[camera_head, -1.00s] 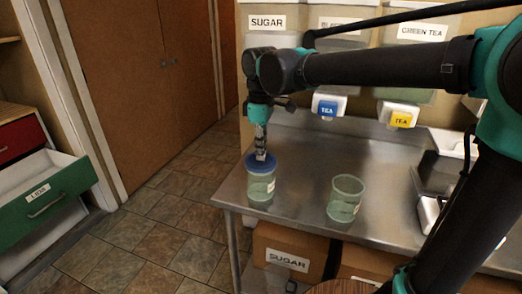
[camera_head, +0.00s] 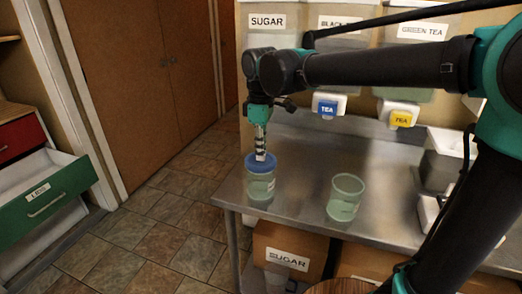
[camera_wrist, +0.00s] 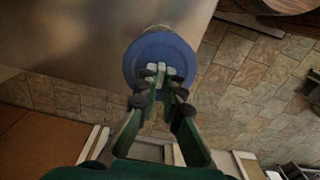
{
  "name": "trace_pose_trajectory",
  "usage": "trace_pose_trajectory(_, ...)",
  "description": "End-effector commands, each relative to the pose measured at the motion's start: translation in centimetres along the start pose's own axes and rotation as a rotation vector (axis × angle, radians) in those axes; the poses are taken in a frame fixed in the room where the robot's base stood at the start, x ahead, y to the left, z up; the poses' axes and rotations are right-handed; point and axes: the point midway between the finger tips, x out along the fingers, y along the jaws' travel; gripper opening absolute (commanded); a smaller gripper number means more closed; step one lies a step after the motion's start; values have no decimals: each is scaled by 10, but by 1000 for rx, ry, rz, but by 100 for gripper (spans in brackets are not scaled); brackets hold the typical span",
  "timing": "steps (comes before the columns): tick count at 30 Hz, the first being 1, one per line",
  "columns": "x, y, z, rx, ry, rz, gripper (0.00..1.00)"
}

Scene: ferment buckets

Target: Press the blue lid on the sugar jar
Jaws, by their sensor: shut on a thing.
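The blue lid (camera_head: 261,163) sits at the mouth of a translucent pale green jar (camera_head: 259,190) near the left front corner of the metal table. The jar stands upright with a small label on its side; I cannot read it. From here I cannot tell whether the lid is fully seated. My gripper (camera_head: 261,154) points down from above, its fingers shut on the lid at its top. In the wrist view, my fingertips (camera_wrist: 160,74) meet over the round blue lid (camera_wrist: 155,50), which hides most of the jar.
A second, open green container (camera_head: 345,197) stands to the right on the metal table (camera_head: 300,165). Dispensers with a blue TEA tap (camera_head: 328,105) and a yellow tap (camera_head: 402,118) hang behind. A SUGAR box (camera_head: 288,259) is below. The floor on the left is clear.

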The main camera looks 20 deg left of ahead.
Motion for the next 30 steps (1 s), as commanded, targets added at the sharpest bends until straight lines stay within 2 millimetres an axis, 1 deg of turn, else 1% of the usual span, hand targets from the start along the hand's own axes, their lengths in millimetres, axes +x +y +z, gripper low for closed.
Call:
trace_pose_trajectory(4, 0, 0, 0, 0, 0, 0, 0)
trace_pose_trajectory(5, 0, 0, 0, 0, 0, 0, 9)
trace_pose_trajectory(10, 0, 0, 0, 0, 0, 0, 30)
trace_pose_trajectory(17, 0, 0, 0, 0, 0, 0, 32)
trace_pose_trajectory(21, 0, 0, 0, 0, 0, 0, 50)
trace_pose_trajectory(22, 0, 0, 0, 0, 0, 0, 52)
trace_pose_trajectory(30, 0, 0, 0, 0, 0, 0, 52)
